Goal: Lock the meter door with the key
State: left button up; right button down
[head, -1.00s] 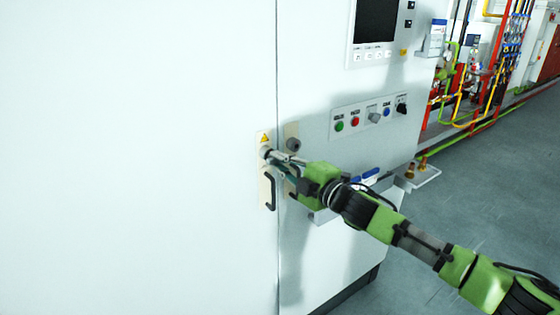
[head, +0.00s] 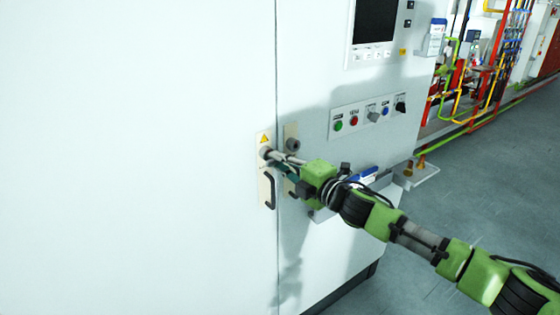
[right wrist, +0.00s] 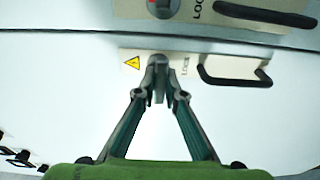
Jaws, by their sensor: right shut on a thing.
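The white meter door (head: 140,160) fills the left of the head view and stands flush with the panel to its right. Its lock plate (head: 264,185) has a yellow warning triangle and a dark handle (head: 271,192). My right gripper (head: 275,157) reaches the lock at the top of this plate. In the right wrist view its fingertips (right wrist: 160,93) are closed together on a small grey piece, seemingly the key (right wrist: 159,79), right at the lock. The fingers hide most of the key and the keyhole, so how deep it sits cannot be told. My left gripper is out of view.
A second plate with a round lock (head: 292,145) is just right of the door seam. A row of buttons and knobs (head: 369,116) and a screen (head: 375,22) are on the right panel. A small ledge (head: 420,176) juts out lower right. Grey floor (head: 470,190) is clear beyond.

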jog(key=shift+s+a+f, duration=0.15)
jog(key=shift+a+f, duration=0.15)
jog(key=shift+f, duration=0.15)
jog(key=c, duration=2.1)
grip_release()
jog(key=shift+o, duration=0.4)
jog(key=shift+a+r, duration=0.1)
jog(key=shift+a, duration=0.05)
jog(key=shift+w, duration=0.2)
